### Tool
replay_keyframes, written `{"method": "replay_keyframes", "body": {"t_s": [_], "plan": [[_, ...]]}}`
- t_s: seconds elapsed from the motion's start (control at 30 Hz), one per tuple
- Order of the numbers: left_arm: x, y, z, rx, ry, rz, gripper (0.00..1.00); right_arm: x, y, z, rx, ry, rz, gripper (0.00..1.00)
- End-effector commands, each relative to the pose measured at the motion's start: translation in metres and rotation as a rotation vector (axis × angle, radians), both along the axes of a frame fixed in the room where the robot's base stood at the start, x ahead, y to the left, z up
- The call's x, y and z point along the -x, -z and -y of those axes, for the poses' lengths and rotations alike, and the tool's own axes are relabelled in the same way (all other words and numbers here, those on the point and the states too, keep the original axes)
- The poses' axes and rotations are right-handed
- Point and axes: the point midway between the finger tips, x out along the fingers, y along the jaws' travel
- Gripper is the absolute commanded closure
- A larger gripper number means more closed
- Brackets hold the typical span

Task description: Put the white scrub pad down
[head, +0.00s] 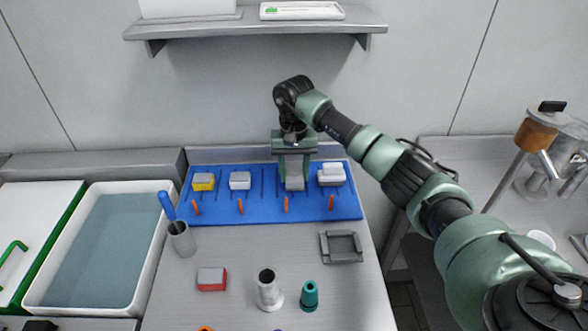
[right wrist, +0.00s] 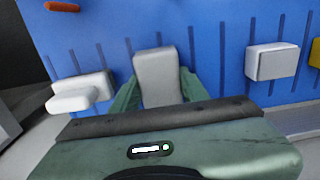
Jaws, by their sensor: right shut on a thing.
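My right gripper (head: 293,160) points down over the blue mat (head: 262,208) and is shut on the white scrub pad (head: 294,182), a pale block with a greyish face. In the right wrist view the pad (right wrist: 158,78) stands out between the two green fingers (right wrist: 160,92). It is over or on the mat's back part, between dark divider lines; I cannot tell whether it touches the mat. Another white pad with a grey top (head: 240,181) lies to its left on the mat. My left gripper is not in view.
A yellow grey-topped sponge (head: 203,182) and a white handled piece (head: 331,173) flank the mat's row. Orange pegs (head: 285,205) stand along its front. A red sponge (head: 212,278), metal cup (head: 182,240), grey square frame (head: 341,246) and water basin (head: 97,250) are nearby.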

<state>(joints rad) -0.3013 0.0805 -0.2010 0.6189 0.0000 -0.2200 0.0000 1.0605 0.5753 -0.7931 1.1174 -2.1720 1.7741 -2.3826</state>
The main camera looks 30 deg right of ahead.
Motion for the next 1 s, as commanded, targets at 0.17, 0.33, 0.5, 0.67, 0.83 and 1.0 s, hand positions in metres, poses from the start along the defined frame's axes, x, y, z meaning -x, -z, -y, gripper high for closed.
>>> {"method": "replay_keyframes", "body": {"t_s": [0.17, 0.33, 0.5, 0.67, 0.83, 1.0], "plan": [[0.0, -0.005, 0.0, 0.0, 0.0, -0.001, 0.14, -0.003, 0.003, 0.001, 0.0, 0.0, 0.001, 0.93], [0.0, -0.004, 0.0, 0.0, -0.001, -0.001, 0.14, -0.003, 0.004, 0.001, 0.0, 0.001, 0.001, 0.93], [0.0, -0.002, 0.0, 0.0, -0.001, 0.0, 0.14, -0.003, 0.006, 0.001, -0.001, 0.001, 0.002, 0.36], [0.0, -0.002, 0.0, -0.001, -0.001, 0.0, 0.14, -0.003, 0.006, 0.001, 0.0, 0.001, 0.001, 0.34], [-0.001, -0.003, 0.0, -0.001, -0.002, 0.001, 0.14, -0.003, 0.005, 0.001, 0.0, 0.001, 0.001, 0.34], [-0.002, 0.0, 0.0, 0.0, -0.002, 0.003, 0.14, -0.004, -0.011, 0.002, -0.001, 0.001, 0.006, 0.34]]}}
